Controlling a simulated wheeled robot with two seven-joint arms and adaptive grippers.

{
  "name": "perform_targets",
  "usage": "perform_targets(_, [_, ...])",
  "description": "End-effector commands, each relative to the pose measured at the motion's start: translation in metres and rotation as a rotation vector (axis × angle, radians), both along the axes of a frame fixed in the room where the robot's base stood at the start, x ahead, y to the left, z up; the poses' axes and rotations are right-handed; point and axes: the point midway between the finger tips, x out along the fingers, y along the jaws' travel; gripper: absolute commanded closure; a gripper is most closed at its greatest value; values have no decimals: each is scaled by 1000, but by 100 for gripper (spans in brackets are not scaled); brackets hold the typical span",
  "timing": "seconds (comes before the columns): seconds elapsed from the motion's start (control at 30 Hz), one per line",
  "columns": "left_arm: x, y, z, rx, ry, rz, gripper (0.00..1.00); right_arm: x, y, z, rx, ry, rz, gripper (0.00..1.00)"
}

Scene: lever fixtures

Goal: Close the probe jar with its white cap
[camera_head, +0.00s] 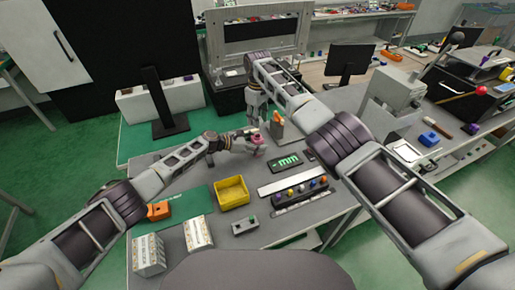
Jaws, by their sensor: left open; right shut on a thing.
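A small pink and pale object (258,140), which looks like the probe jar, stands on the grey table near its far side. My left gripper (250,143) comes in from the left, low over the table, and is open with its fingers at the jar. Whether they touch it I cannot tell. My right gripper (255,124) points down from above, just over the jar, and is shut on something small. The held thing is mostly hidden; I cannot make out the white cap clearly.
An orange-and-grey item (278,122) stands close right of my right gripper. A green-screened meter (287,163), a yellow bin (231,192) and a strip of coloured knobs (302,191) lie nearer. White boxes (149,254) stand at the front left.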

Motion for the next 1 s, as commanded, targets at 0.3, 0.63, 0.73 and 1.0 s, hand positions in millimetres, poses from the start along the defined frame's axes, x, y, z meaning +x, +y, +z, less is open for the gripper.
perform_targets(0.3, [0,-1,0,0,0,0,35,0,0,0,0,0,0,71])
perform_targets(0.63, [0,0,0,0,0,0,77,0,0,0,0,0,0,71])
perform_targets(0.73, [0,0,0,0,0,0,90,0,0,0,0,0,0,71])
perform_targets(1.0, [0,0,-1,1,0,0,100,0,0,-4,1,1,0,71])
